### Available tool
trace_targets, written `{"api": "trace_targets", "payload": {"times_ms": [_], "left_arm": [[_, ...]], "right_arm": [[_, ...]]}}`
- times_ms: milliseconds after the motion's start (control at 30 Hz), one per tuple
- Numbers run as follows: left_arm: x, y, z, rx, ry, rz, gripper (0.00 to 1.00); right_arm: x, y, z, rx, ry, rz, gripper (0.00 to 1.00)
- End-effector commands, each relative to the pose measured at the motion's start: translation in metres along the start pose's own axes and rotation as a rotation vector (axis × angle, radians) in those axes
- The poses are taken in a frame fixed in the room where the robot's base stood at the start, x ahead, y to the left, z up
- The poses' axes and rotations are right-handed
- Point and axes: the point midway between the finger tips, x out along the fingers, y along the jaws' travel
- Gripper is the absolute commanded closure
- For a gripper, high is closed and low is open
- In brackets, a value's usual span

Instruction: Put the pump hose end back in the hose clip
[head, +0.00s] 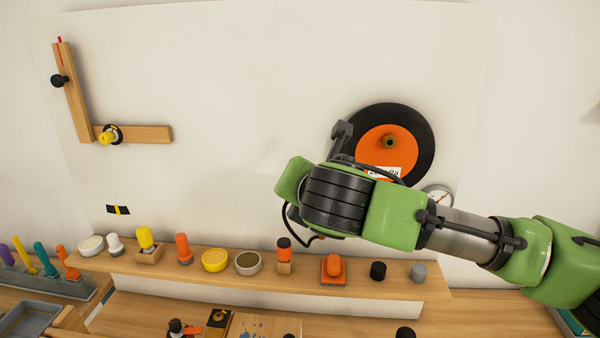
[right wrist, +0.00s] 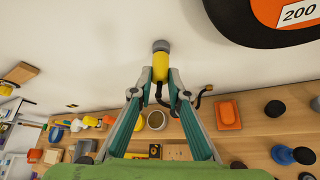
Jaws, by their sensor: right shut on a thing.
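In the right wrist view my right gripper (right wrist: 158,92) is shut on a yellow cylindrical piece with a grey end (right wrist: 161,68), which looks like the hose end. A thin black hose (right wrist: 184,98) curves beside the fingers to a brown tip. In the head view my green right wrist hides the fingertips and the held piece; the black hose (head: 287,219) loops out below it. A small black and yellow striped piece (head: 118,210) is on the wall at the left; I cannot tell whether it is the hose clip. My left gripper is not in view.
A black and orange disc (head: 417,145) is on the wall behind my right wrist, with a round gauge (head: 438,194) below it. A wooden shelf (head: 330,283) holds several knobs and cups. A wooden L-shaped bracket (head: 75,100) is at upper left. The wall between is clear.

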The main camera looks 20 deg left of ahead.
Motion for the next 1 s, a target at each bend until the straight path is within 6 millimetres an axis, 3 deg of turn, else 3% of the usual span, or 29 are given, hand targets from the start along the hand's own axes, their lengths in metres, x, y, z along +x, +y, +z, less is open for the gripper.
{"api": "trace_targets", "payload": {"times_ms": [1000], "left_arm": [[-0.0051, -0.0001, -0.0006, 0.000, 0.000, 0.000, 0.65]], "right_arm": [[0.0062, 0.0001, 0.0041, -0.001, -0.001, 0.000, 1.00]]}}
